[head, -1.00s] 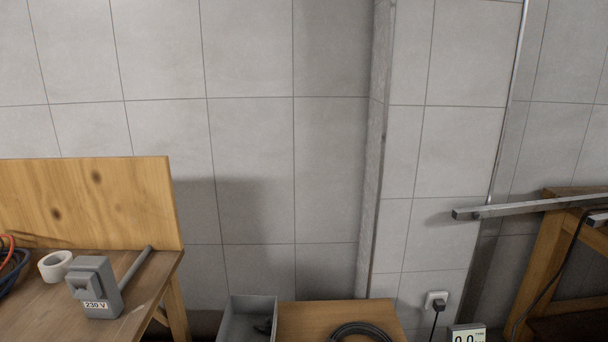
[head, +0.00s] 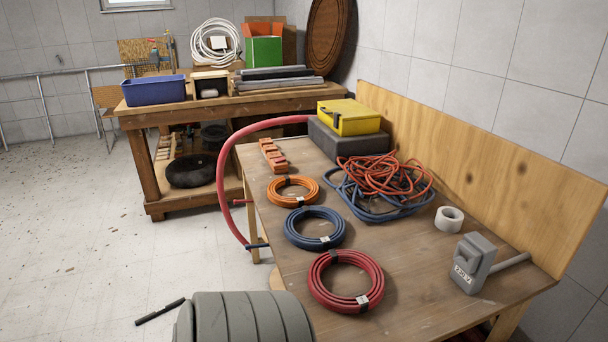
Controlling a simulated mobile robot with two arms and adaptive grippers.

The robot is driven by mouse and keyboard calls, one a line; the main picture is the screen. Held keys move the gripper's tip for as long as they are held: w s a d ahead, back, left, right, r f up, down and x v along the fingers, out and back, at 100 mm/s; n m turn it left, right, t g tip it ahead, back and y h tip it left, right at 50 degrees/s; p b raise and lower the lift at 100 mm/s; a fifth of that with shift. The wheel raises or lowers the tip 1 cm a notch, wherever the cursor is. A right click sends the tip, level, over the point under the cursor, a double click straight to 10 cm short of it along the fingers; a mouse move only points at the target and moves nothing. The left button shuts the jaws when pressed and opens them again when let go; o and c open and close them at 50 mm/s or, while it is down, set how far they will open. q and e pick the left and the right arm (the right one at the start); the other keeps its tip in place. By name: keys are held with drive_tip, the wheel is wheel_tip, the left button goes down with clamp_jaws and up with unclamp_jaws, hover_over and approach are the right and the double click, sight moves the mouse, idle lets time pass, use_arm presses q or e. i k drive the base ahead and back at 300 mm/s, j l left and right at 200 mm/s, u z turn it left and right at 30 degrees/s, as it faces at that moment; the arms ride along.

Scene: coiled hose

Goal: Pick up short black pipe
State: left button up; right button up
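A short black pipe-like piece (head: 160,311) shows at the lower left in the head view. It appears to lie on the pale floor, slanted, with a slight break in its outline near the middle. It is just left of a large grey ribbed object (head: 243,318) cut off by the bottom edge. Neither of my grippers is in view.
A wooden table (head: 420,305) holds red (head: 346,281), blue (head: 314,228) and orange (head: 292,189) hose coils, a tangled hose pile (head: 385,180) and a grey box (head: 472,262). A second workbench (head: 225,105) stands behind. Open floor (head: 70,220) lies left.

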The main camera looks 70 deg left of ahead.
sight(165, 309)
drive_tip(key=u, duration=1.5)
drive_tip(key=j+u, duration=0.25)
drive_tip(key=u, duration=0.15)
drive_tip(key=j+u, duration=0.35)
drive_tip(key=i+j+u, duration=0.1)
drive_tip(key=u, duration=0.3)
drive_tip(key=i+j+u, duration=0.1)
drive_tip(key=j+u, duration=0.3)
drive_tip(key=l, duration=0.1)
